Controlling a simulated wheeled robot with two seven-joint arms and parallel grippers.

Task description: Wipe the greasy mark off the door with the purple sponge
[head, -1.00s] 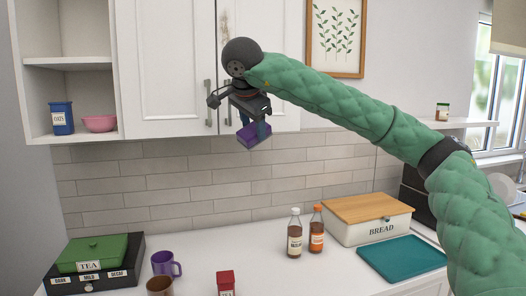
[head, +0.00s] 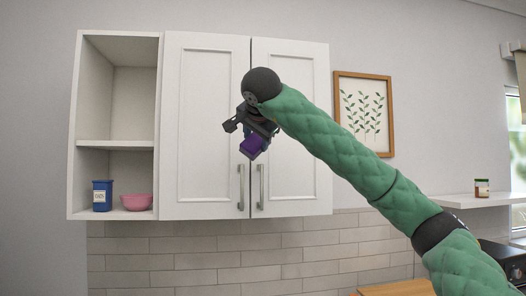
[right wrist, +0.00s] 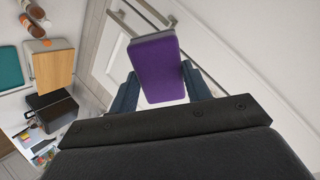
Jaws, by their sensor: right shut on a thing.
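The purple sponge (head: 252,146) is held in my right gripper (head: 250,138), in front of the closed cabinet doors near the gap between them. In the right wrist view the sponge (right wrist: 157,60) sits between the two fingers of my right gripper (right wrist: 160,90), its flat face showing. The left door (head: 206,110) and the right door (head: 300,120) are white, with metal handles low at their meeting edges. No greasy mark shows on the visible door surface now; my right wrist covers part of the doors near the gap. I cannot tell whether the sponge touches a door. My left gripper is out of view.
Open shelves (head: 113,145) at the left hold a blue tin (head: 102,196) and a pink bowl (head: 137,202). A framed leaf picture (head: 364,114) hangs to the right. The door handles (head: 262,187) stick out below the sponge. A jar (head: 482,188) stands on the right shelf.

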